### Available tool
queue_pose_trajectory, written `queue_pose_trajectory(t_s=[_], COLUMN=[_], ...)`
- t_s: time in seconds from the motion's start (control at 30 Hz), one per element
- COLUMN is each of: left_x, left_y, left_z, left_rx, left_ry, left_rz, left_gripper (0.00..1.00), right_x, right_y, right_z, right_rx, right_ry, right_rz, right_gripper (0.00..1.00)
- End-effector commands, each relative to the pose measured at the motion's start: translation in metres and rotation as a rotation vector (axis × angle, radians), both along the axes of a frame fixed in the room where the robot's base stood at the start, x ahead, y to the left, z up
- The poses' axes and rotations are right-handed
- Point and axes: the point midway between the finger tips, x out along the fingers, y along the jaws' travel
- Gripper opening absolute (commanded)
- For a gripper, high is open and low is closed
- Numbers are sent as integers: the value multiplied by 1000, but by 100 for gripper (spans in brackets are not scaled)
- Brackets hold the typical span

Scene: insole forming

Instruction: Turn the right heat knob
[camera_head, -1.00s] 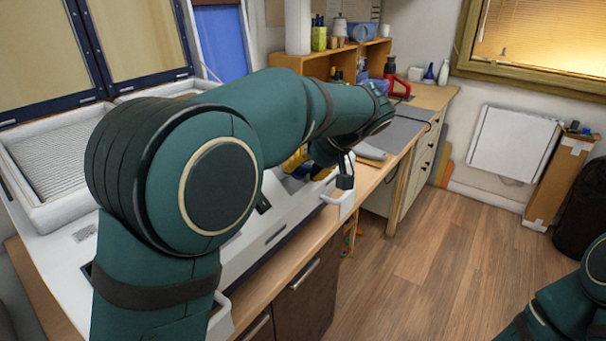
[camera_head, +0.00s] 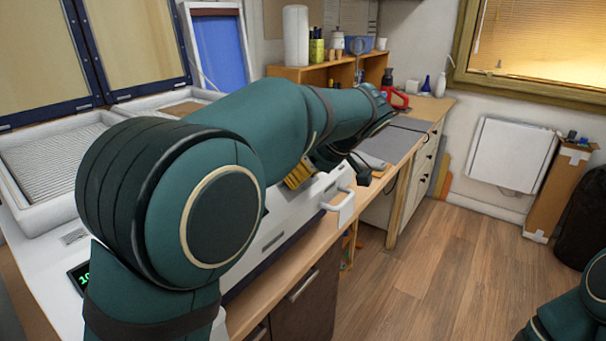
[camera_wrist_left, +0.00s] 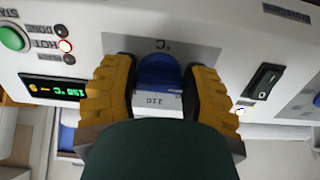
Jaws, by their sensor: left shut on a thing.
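A blue heat knob (camera_wrist_left: 158,72) sits on a grey plate marked °C on the white machine front in the left wrist view. My left gripper (camera_wrist_left: 160,88), with yellow and black fingers, is closed around the knob, one finger on each side. Its yellow fingers also show in the head view (camera_head: 299,176), low behind my left forearm, at the machine's front panel. The knob is hidden by my arm in the head view. My right gripper is out of frame; only part of my right arm shows at the lower right.
A lit green display (camera_wrist_left: 52,90), a green start button (camera_wrist_left: 13,38) and a black rocker switch (camera_wrist_left: 263,81) flank the knob. A white handle (camera_head: 340,205) sticks out from the machine front (camera_head: 272,238). Wooden floor (camera_head: 440,270) lies clear to the right.

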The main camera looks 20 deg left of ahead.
Motion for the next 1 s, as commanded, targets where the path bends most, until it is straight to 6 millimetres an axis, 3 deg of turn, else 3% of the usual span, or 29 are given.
queue_pose_trajectory(t_s=[0.57, 0.6, 0.67, 1.0], left_x=[0, 0, 0, 0], left_y=[0, 0, 0, -1], left_z=[0, 0, 0, 1], left_rx=[-8, -8, -8, -8], left_ry=[-22, -22, -22, -21], left_rz=[26, 26, 26, 25], left_gripper=[12, 57, 78, 80], right_x=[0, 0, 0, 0], right_y=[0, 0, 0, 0], right_z=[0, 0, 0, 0], right_rx=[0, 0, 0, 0], right_ry=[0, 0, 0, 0], right_rz=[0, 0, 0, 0], right_gripper=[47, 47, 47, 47])
